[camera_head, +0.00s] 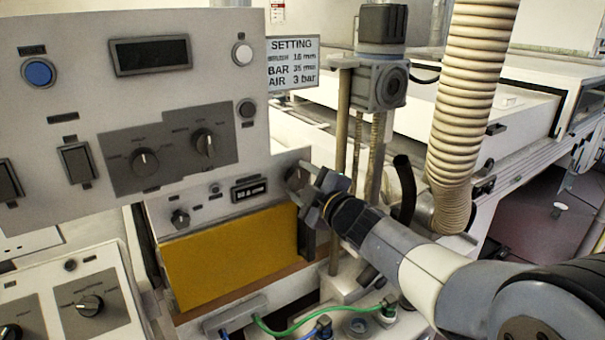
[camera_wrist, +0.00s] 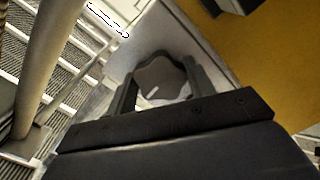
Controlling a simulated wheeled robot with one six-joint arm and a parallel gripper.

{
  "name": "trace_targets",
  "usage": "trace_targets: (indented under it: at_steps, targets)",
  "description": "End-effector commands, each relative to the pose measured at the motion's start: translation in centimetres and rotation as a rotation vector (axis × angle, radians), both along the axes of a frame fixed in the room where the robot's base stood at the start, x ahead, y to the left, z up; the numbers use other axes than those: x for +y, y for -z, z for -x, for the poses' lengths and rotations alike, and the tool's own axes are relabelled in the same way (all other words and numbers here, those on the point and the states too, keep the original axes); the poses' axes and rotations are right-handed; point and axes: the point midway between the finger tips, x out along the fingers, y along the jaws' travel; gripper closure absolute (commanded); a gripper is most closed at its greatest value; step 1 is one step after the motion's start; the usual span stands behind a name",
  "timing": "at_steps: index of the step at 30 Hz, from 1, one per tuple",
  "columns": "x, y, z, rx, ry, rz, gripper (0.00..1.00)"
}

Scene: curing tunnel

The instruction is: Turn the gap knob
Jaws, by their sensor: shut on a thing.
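The gap knob, as I take it, is a grey lobed knob (camera_wrist: 160,76) with a short pale mark, on the grey end face of the machine. In the wrist view it sits between the two dark fingers of my gripper (camera_wrist: 161,88), which is shut on it. The fingers partly hide the knob there. A small digital readout (camera_head: 248,190) sits left of the knob; its digits are too small to read surely.
A sign (camera_head: 292,63) headed SETTING lists values in mm and bar. A large control panel (camera_head: 60,110) with knobs and switches stands at left. A vertical post (camera_head: 343,150) and a ribbed hose (camera_head: 465,110) stand close behind my arm. A green cable (camera_head: 320,318) runs below.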

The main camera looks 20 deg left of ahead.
Motion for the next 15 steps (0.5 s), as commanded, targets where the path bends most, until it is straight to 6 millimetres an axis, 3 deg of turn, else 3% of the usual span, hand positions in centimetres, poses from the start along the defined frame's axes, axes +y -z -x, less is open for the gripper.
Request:
trace_targets:
  at_steps: [15]
  targets:
    - [0.05, 0.02, 0.09, 0.368, 0.001, -0.310, 0.72]
